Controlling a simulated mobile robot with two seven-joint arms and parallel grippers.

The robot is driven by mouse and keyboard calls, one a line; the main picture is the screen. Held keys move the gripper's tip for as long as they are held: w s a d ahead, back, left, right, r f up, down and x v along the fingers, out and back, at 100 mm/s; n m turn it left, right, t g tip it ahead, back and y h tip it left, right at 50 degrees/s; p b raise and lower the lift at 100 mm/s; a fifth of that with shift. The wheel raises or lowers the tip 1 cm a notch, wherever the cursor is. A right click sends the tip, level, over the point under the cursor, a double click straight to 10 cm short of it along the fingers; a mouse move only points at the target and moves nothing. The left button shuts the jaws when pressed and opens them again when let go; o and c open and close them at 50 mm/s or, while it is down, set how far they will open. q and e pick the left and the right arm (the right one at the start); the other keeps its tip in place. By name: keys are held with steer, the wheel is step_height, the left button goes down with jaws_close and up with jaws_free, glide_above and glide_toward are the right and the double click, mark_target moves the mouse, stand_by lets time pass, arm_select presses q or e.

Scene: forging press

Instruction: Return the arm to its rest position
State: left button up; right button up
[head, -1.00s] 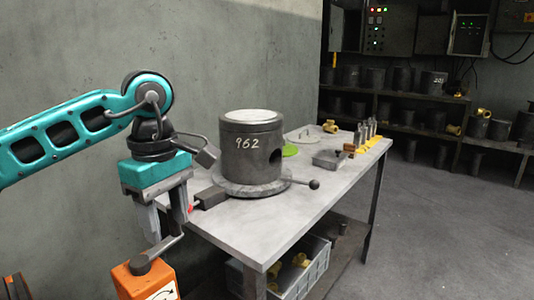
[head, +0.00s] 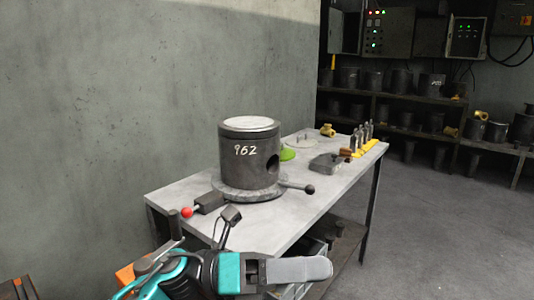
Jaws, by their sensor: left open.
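My left arm, teal and black, comes in low at the bottom of the head view. Its gripper (head: 298,270) points right, in front of the near end of the table (head: 190,192). One grey finger shows clearly; the other is mostly hidden behind or under it. The gripper is open, and nothing shows between its fingers. A dark cylinder marked 962 (head: 249,160) stands upright on a round base on the table, farther back than the gripper and apart from it. My right gripper is not in view.
A lever with a red knob (head: 187,212) and a rod with a black knob (head: 309,189) stick out from the cylinder's base. An orange block (head: 126,274) is partly hidden behind my arm. A grey tray (head: 328,164) lies farther back. The floor at right (head: 440,230) is clear.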

arm_select(q)
steer(key=w+a+f+n+t+y+p, duration=0.1)
steer(key=w+a+f+n+t+y, duration=0.3)
steer(key=n+t, duration=0.85)
steer(key=w+a+f+n+t+y+p, duration=0.1)
steer(key=w+a+f+n+t+y, duration=0.4)
steer(key=n, duration=1.2)
steer(key=s+a+f+n+g+y, duration=0.1)
steer(key=s+a+f+n+y, duration=0.2)
steer(key=f, duration=0.4)
steer(key=s+a+f+n+g+y, duration=0.1)
steer(key=s+a+f+n+y, duration=0.2)
steer(key=s+a+f+n, duration=0.3)
steer(key=s+a+f+n+g+y, duration=0.1)
steer(key=s+a+f+n+y, duration=0.2)
steer(key=f, duration=0.7)
steer(key=s+a+n+p, duration=0.1)
steer(key=s+a+n, duration=0.1)
steer(key=s+n, duration=0.1)
steer(key=shift+s, duration=0.75)
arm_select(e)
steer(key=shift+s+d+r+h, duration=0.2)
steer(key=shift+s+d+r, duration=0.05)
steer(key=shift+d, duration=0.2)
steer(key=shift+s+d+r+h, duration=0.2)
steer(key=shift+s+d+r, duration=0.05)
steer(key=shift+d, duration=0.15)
arm_select(q)
steer(key=shift+g, duration=0.25)
